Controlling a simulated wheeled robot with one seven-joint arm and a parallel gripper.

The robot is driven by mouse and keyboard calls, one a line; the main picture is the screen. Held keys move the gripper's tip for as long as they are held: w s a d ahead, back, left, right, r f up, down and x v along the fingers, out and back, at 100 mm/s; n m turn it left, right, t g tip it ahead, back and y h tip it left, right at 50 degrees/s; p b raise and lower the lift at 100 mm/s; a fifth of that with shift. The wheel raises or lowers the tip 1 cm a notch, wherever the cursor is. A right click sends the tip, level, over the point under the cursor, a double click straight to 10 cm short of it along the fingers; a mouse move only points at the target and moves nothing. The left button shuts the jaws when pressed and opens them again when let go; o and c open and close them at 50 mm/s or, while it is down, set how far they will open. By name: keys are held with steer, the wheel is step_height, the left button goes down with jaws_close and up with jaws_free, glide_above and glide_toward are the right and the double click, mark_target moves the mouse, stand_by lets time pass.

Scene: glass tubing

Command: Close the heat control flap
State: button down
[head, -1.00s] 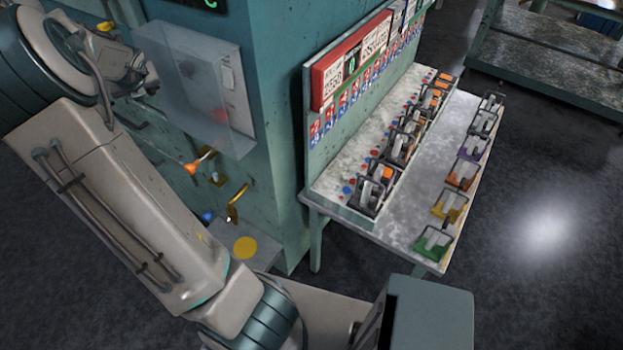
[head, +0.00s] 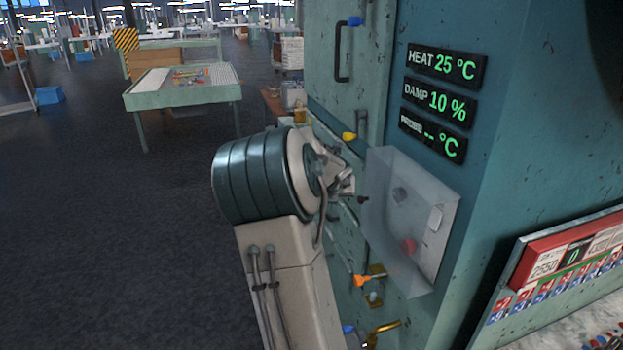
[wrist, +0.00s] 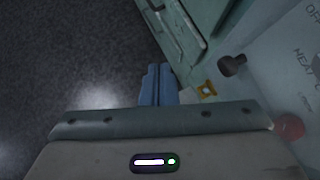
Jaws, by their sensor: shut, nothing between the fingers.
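The heat control flap (head: 386,235) is a clear, frosted panel on the teal machine wall, at the control box (head: 437,235). It seems to stand out from the wall, but its exact angle is hard to tell. Behind it show a red button (head: 408,246) and a pale switch. My gripper (head: 352,190) is just left of the flap; I cannot tell whether it touches. In the wrist view its blue fingers (wrist: 158,85) are together and empty. There, the panel with heat lettering (wrist: 295,70), a dark knob (wrist: 232,65) and the red button (wrist: 289,126) lie to the right.
Heat and damp displays (head: 443,65) are above the control box. An orange-handled lever (head: 368,281) and a brass handle (head: 383,328) stick out below it. A red-topped counter board (head: 570,255) is at the right. Open floor (head: 110,230) lies left, with a workbench (head: 180,85) behind.

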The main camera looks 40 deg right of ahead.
steer(key=w+a+r, duration=0.2)
steer(key=a+r, duration=0.3)
steer(key=r, duration=0.1)
steer(key=shift+a, duration=0.15)
steer(key=shift+s, duration=0.1)
steer(key=s+a+f+n+y+b, duration=0.1)
steer(key=s+a+f+n+y, duration=0.1)
steer(key=s+a+n, duration=0.35)
steer(key=s+a+f+n+g+y+b, duration=0.1)
steer(key=s+a+f+n+y, duration=0.15)
steer(key=a+n, duration=0.55)
steer(key=s+a+f+n+y+b, duration=0.2)
steer(key=s+a+n, duration=0.1)
steer(key=a+n, duration=0.35)
steer(key=s+a+f+n+g+b, duration=0.1)
steer(key=s+a+n, duration=0.5)
steer(key=s+n, duration=0.3)
steer(key=s+a+f+n+b, duration=0.1)
steer(key=s+a+n, duration=0.4)
steer(key=n, duration=1)
steer(key=s+f, duration=0.1)
steer(key=s, duration=0.2)
steer(key=shift+s+a+g+h, duration=0.35)
steer(key=shift+g, duration=0.05)
